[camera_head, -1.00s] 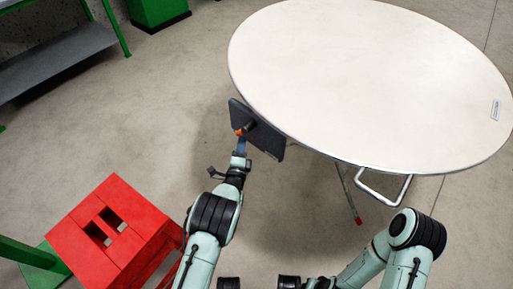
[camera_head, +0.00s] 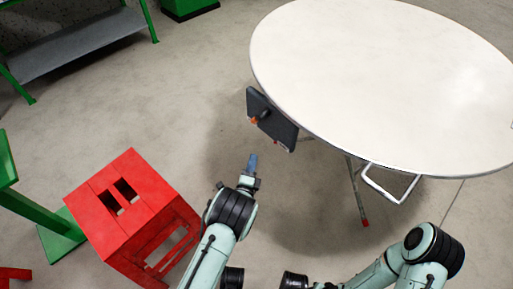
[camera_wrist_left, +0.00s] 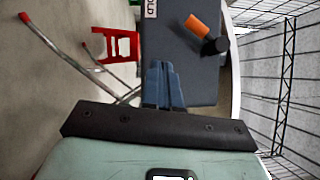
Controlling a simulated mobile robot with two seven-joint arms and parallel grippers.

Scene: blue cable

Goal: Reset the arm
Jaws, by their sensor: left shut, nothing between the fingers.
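My left gripper (camera_head: 252,162) is shut and empty, its blue fingers pointing up toward the table. It is below and apart from a dark panel (camera_head: 282,128) at the table's near left edge. The panel carries an orange part (camera_head: 254,120) and a black knob (camera_head: 266,112). In the left wrist view, the shut fingers (camera_wrist_left: 162,72) show in front of the panel (camera_wrist_left: 165,35), with the orange part (camera_wrist_left: 196,25) and black knob (camera_wrist_left: 215,47) to their upper right. My right arm is folded at the lower right; its fingers are out of view. No blue cable shows.
A round white table (camera_head: 390,75) fills the upper right, with metal legs (camera_head: 357,190) below it. A red stool (camera_head: 135,205) stands left of my left arm. A green-framed shelf (camera_head: 75,45) is at upper left. Open floor lies between stool and table.

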